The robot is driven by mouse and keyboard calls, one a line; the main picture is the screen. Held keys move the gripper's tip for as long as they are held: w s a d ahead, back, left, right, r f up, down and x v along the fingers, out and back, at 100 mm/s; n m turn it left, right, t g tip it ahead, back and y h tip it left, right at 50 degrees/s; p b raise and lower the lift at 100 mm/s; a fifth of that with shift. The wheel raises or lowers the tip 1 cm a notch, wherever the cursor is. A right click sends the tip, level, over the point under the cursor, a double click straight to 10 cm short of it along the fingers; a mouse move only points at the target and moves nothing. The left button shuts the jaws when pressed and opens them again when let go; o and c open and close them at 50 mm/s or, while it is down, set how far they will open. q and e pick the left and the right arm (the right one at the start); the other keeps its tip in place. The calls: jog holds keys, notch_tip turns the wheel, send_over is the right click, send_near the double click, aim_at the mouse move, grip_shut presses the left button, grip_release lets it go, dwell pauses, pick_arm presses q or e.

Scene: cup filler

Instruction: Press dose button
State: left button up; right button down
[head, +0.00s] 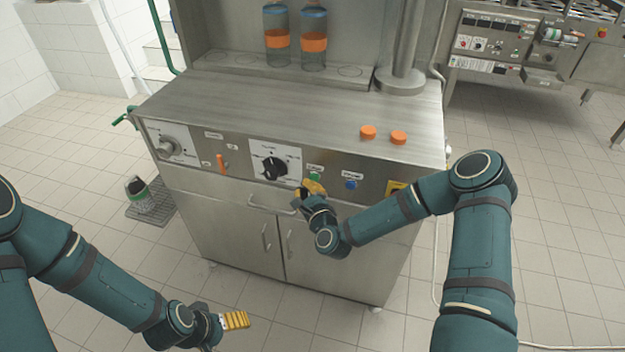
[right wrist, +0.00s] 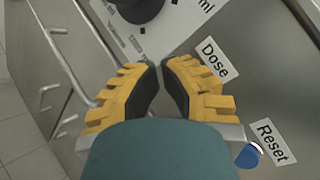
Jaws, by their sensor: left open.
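The green dose button (head: 315,177) shows in the head view on the front panel of the steel machine (head: 300,110). My right gripper (head: 312,188) is just below and in front of it; I cannot tell whether they touch. In the right wrist view the right gripper's yellow fingers (right wrist: 161,68) come together at their tips with nothing between them. The Dose label (right wrist: 215,58) shows beside the right-hand finger, and the button itself is hidden there. My left gripper (head: 235,320) is open and empty, low above the floor and away from the machine.
The blue reset button (head: 351,184) is close on the right of the dose button. A black dial (head: 274,168) and an orange lever (head: 221,163) are to the left. Two orange caps (head: 368,132) lie on the top. Two bottles (head: 277,40) stand at the back.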

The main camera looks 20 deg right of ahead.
jog(key=shift+w+d, duration=0.15)
jog(key=shift+w, duration=0.1)
jog(key=shift+w+d, duration=0.2)
jog(key=shift+w, duration=0.05)
dwell(0.6)
jog(key=shift+s+a, duration=0.4)
jog(key=shift+s, duration=0.25)
jog(key=s+a, duration=0.3)
jog(key=s, duration=0.2)
jog(key=shift+a+b, duration=0.2)
jog(key=shift+b, duration=0.15)
dwell(0.6)
